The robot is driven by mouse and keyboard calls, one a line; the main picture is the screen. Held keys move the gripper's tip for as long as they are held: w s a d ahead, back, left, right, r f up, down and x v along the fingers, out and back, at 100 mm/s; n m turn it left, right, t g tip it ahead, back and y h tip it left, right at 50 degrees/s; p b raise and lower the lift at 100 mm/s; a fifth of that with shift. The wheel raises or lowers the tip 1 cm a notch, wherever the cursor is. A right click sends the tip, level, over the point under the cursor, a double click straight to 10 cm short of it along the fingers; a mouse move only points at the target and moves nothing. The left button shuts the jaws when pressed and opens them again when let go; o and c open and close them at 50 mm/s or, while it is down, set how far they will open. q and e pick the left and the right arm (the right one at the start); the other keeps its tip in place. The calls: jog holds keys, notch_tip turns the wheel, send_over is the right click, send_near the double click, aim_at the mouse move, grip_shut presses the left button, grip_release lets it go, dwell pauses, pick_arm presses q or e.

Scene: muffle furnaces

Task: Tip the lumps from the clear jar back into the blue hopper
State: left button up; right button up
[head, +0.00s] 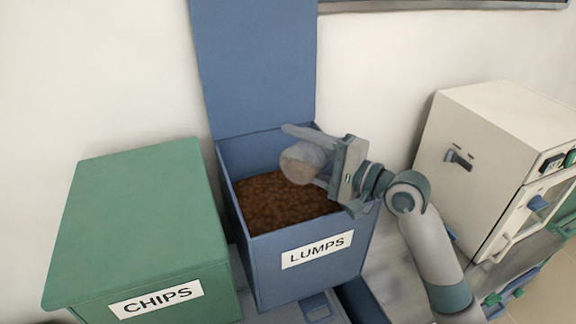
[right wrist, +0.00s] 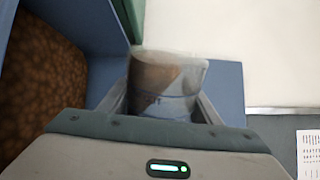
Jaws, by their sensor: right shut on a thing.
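The blue hopper (head: 306,263), labelled LUMPS, stands open with its lid raised against the wall. Brown lumps (head: 270,203) fill much of its inside. My right gripper (head: 312,160) is shut on the clear jar (head: 298,163) and holds it over the right part of the hopper opening. The jar is tilted, its end pointing left in the head view. In the right wrist view the jar (right wrist: 168,85) sits between the fingers with brown lumps showing inside on one side. The lumps in the hopper (right wrist: 40,90) show at left there. My left gripper is out of view.
A green bin (head: 140,225) labelled CHIPS, lid closed, stands close at the left of the hopper. A cream furnace (head: 490,165) stands at the right. The raised blue lid (head: 255,65) rises behind the hopper opening.

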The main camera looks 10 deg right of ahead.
jog(key=shift+w+d+r+m, duration=0.1)
jog(key=shift+w+m, duration=0.1)
jog(key=shift+m, duration=0.5)
jog(key=shift+d, duration=0.1)
jog(key=shift+w+d+m, duration=0.15)
jog(key=shift+w+m, duration=0.05)
jog(key=shift+m, duration=0.5)
jog(key=shift+w+d+r+m, duration=0.1)
jog(key=shift+w+m, duration=0.05)
jog(key=shift+m, duration=0.45)
jog(key=shift+d, duration=0.1)
jog(key=shift+w+d+m, duration=0.15)
jog(key=shift+w+m, duration=0.1)
jog(key=shift+m, duration=0.45)
